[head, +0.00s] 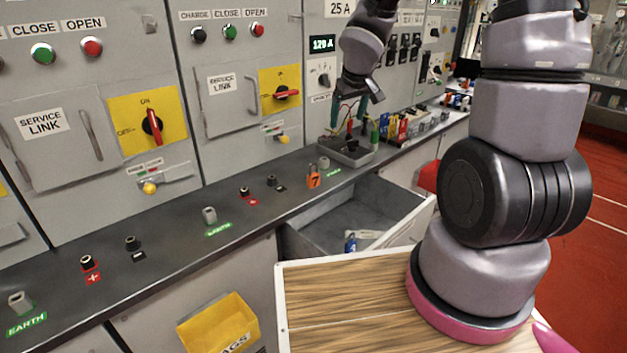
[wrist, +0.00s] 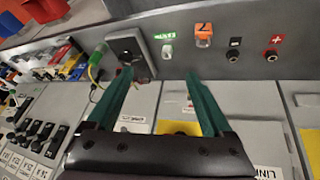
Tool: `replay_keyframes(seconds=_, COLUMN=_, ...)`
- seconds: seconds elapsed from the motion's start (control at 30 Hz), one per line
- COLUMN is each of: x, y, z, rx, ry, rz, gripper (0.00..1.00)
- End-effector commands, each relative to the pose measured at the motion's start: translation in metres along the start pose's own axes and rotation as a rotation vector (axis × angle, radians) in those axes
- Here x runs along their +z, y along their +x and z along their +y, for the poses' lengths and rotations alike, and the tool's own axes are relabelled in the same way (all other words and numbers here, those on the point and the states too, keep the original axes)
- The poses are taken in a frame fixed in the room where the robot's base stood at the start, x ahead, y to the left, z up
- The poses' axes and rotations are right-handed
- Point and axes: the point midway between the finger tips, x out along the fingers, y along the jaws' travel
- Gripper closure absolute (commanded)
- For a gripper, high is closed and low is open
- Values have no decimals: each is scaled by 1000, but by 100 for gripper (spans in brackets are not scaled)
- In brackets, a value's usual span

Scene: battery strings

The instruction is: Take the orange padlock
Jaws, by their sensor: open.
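The orange padlock (head: 313,178), marked with a 7, is on the dark ledge just left of the grey box. In the wrist view the padlock (wrist: 203,33) shows upside down, beyond the tip of the right-hand finger. My gripper (head: 351,112) has teal fingers and is over the grey box, up and to the right of the padlock. In the wrist view my gripper (wrist: 160,77) is open, with nothing held between its fingers and the padlock apart from them.
The grey box (head: 352,156) holds upright leads. A grey socket (head: 324,163) is by the padlock. Red and black sockets line the ledge to the left. An open drawer (head: 345,222) is below. Cabinet fronts with handles and switches rise behind. Several coloured items stand to the right.

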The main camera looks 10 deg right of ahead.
Motion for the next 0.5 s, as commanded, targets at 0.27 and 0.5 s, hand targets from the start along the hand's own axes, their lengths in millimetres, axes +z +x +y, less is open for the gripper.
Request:
replay_keyframes(seconds=0.27, x=21, y=81, z=-68, rx=-203, ry=-164, rz=-47, gripper=15)
replay_keyframes(seconds=0.5, x=27, y=96, z=-84, rx=-246, ry=-190, rz=-55, gripper=15)
